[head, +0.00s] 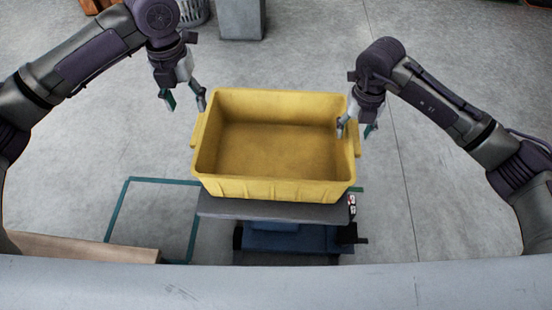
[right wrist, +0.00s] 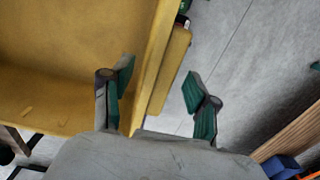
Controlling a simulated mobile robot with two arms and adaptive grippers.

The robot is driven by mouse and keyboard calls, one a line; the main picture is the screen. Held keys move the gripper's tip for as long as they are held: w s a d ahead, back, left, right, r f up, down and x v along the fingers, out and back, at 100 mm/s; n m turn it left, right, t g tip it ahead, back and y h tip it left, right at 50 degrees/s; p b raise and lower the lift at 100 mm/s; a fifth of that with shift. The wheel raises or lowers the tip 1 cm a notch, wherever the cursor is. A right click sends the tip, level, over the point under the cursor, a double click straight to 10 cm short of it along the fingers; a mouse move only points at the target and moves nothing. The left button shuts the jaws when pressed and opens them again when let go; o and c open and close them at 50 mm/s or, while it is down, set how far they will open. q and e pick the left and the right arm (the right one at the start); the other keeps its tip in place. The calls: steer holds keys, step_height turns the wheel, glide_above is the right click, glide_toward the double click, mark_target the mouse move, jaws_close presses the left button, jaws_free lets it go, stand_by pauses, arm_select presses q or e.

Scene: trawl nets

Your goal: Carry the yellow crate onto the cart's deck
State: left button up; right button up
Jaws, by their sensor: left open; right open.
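The yellow crate (head: 275,190) is upright, open and empty in the middle of the head view. It is over the dark grey deck (head: 275,211) of the cart, whose front edge shows below it; the contact is hidden. My left gripper (head: 184,101) is open and empty, apart from the crate, off its far left corner. My right gripper (head: 356,130) is open at the crate's right wall. In the right wrist view, the crate's right rim (right wrist: 158,62) and side handle (right wrist: 170,70) lie between the spread fingers (right wrist: 158,98).
Blue parts (head: 285,238) show under the deck. A green outline (head: 120,208) marks the floor at left, beside a wooden board (head: 80,249). A grey block (head: 241,20) and a basket (head: 193,10) stand at the back. The floor right of the crate is clear.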

step_height(320, 180, up, 10)
stand_by(0.3)
stand_by(0.5)
